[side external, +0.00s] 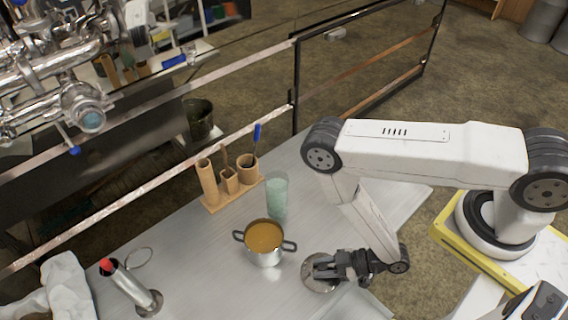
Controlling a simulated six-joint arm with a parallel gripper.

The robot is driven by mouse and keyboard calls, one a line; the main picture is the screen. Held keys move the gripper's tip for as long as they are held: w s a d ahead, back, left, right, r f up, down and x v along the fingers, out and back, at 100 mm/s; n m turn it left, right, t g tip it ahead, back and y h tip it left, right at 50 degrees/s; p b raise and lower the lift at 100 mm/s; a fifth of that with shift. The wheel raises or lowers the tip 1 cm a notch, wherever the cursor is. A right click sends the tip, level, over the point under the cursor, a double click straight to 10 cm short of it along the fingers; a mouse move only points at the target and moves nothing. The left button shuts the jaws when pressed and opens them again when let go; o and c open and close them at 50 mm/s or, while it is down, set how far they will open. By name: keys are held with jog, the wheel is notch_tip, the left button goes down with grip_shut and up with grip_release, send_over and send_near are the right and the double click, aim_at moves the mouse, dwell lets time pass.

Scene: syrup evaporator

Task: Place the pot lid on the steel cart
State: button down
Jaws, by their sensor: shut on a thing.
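The pot lid (317,287) is a round, shiny metal disc at the lower middle of the side external view, right of the pot. The steel cart (200,265) has a flat, brushed grey top. A steel pot (266,257) with two dark handles stands on it, uncovered, with orange-brown liquid inside.
A green-tinted glass (277,196) stands behind the pot. A wooden holder (228,181) with cups and a blue pen is at the back edge. A metal cylinder with a red tip (133,287) and white cloth (67,287) are at left. A railing runs behind.

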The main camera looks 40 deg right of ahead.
jog(key=shift+c, duration=2.1)
grip_release()
jog(key=shift+d+r, duration=0.1)
jog(key=shift+r, duration=0.05)
jog(key=shift+v, duration=3.15)
jog(key=shift+s+d+r, duration=0.1)
jog(key=shift+s+d, duration=0.15)
jog(key=shift+s, duration=0.05)
jog(key=shift+s+r, duration=0.1)
